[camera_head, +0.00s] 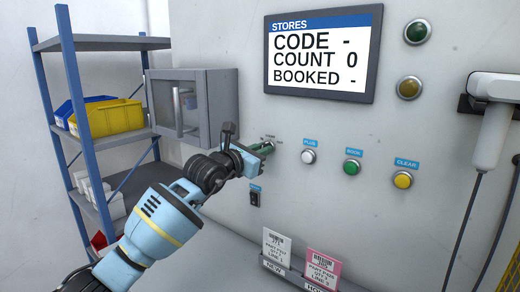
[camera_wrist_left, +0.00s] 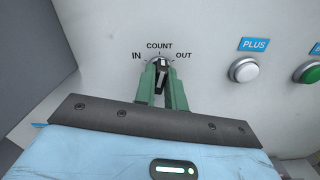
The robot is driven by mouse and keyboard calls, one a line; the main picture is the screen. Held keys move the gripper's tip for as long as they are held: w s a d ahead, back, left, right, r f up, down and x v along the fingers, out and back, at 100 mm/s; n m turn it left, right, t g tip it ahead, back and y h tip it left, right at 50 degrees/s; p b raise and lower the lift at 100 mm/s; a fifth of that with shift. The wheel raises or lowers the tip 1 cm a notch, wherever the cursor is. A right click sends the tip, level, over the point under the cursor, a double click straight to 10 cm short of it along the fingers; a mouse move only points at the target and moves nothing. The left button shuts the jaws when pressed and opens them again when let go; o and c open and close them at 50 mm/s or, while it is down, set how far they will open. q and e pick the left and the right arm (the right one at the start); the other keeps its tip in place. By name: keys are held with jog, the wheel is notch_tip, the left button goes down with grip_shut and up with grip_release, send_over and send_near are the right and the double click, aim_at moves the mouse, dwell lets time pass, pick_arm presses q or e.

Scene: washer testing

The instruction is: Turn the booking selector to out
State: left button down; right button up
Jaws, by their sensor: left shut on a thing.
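The booking selector (camera_wrist_left: 161,72) is a small black knob on the grey panel, with the labels IN at its left, COUNT above and OUT at its right. In the wrist view it stands nearly upright, its top roughly toward COUNT. My left gripper (camera_wrist_left: 162,84) has its two green fingers closed on the knob, one on each side. In the head view the left gripper (camera_head: 266,148) reaches the panel from the left and mostly hides the knob. The screen (camera_head: 318,52) reads STORES, CODE -, COUNT 0, BOOKED -. My right gripper is not in view.
Right of the selector are a white PLUS button (camera_head: 308,157), a green button (camera_head: 352,167) and a yellow CLEAR button (camera_head: 402,180). A small black switch (camera_head: 254,198) is below. A grey cabinet (camera_head: 222,105) and a shelf rack (camera_head: 105,42) stand left. A handheld scanner (camera_head: 494,125) hangs right.

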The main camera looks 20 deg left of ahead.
pick_arm(q)
jog(key=m, duration=0.9)
jog(key=shift+d+f, duration=0.1)
jog(key=shift+f, duration=0.05)
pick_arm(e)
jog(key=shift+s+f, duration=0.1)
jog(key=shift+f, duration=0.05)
pick_arm(q)
jog(key=shift+m, duration=0.4)
jog(key=c, duration=1.5)
grip_release()
jog(key=shift+o, duration=0.2)
jog(key=shift+s, duration=0.1)
jog(key=v, duration=0.7)
jog(key=shift+s+b, duration=0.35)
jog(key=shift+b, duration=0.1)
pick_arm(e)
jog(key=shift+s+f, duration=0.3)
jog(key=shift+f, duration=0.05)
